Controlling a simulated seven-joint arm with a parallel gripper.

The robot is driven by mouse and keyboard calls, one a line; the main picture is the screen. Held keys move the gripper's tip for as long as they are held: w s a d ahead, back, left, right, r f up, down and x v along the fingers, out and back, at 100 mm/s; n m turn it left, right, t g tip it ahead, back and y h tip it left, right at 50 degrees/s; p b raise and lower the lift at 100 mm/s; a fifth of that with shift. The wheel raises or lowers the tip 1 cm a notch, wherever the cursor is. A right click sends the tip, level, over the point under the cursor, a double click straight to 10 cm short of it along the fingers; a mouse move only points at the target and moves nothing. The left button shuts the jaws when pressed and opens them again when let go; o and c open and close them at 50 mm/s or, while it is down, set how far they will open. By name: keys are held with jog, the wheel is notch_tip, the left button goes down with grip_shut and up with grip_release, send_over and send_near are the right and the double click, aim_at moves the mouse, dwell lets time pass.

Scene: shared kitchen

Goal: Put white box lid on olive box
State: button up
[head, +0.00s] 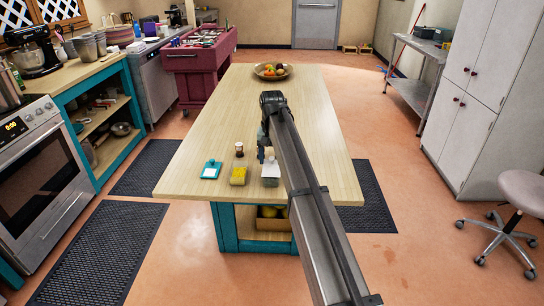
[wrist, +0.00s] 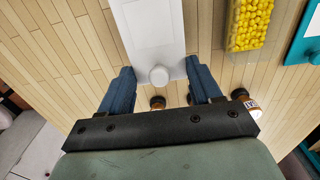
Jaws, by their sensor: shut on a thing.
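My gripper (wrist: 158,67) is shut on the white box lid (wrist: 150,30), with one blue finger on each side of its near end and a round white knob between them. In the head view the white lid (head: 271,167) shows at the front of the island, partly beside my arm. An open box (wrist: 249,24) full of yellow pieces stands apart, to the right of the lid in the wrist view. In the head view this box (head: 239,175), olive at its rim, is left of the lid. Whether anything lies under the lid is hidden.
A small dark bottle (head: 239,149) stands behind that box, and bottles (wrist: 243,97) show near my fingers in the wrist view. A fruit bowl (head: 272,71) sits at the far end. The island's middle left is clear.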

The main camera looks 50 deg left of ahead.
aim_at(272, 157)
jog(key=shift+f, duration=0.25)
jog(key=o, duration=1)
jog(key=shift+r, duration=0.1)
notch_tip(272, 157, up, 13)
jog(key=shift+f, duration=0.1)
dwell(0.3)
